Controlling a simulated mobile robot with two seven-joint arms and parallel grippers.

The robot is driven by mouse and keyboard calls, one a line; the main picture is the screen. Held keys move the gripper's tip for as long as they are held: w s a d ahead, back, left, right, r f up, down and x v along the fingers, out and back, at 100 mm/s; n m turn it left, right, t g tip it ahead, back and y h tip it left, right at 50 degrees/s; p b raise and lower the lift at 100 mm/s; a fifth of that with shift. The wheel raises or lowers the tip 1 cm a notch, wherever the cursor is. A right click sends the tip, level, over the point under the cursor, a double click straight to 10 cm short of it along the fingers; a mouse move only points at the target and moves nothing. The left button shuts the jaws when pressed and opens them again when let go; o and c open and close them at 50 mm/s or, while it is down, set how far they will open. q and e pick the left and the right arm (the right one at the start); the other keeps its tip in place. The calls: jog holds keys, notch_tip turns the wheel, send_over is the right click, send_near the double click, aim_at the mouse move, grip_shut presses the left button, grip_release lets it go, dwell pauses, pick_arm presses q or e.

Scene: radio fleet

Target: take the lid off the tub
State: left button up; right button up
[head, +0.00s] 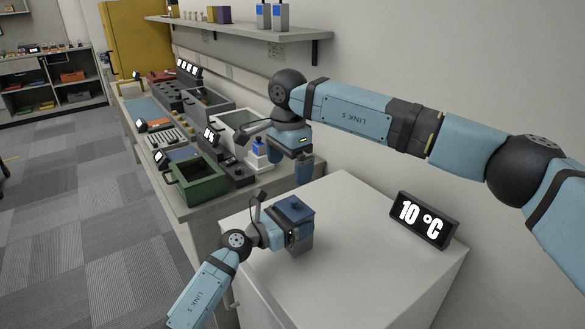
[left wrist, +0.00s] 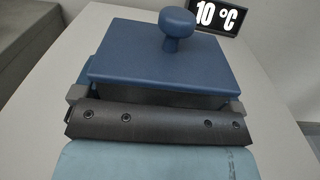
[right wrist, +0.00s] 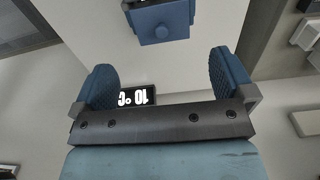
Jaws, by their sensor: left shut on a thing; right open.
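The tub (head: 299,241) is a grey box standing on the white cabinet top. Its blue lid (head: 294,208) with a round knob sits on top of it. The lid (left wrist: 165,55) and its knob (left wrist: 178,27) fill the upper middle of the left wrist view. My left gripper (head: 290,236) is shut on the tub from its near left side, below the lid. Its fingertips are largely hidden under the lid. My right gripper (head: 304,172) is open and empty, above and behind the tub. In the right wrist view the lid (right wrist: 165,22) lies beyond the open fingers (right wrist: 165,85).
A black display (head: 424,220) reading 10 °C stands on the white cabinet top (head: 365,270) to the right. A bench at the left holds a green crate (head: 198,183), grey trays and several devices. A shelf (head: 240,32) hangs on the back wall. The cabinet top's front is clear.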

aim_at(289, 209)
notch_tip(289, 209, down, 11)
jog(key=shift+f, duration=0.2)
jog(key=shift+c, duration=0.2)
jog(key=c, duration=0.6)
jog(key=shift+r, duration=0.25)
dwell(0.3)
jog(key=shift+r, duration=0.9)
jog(key=shift+r, duration=2)
pick_arm(q)
jog(key=o, duration=1)
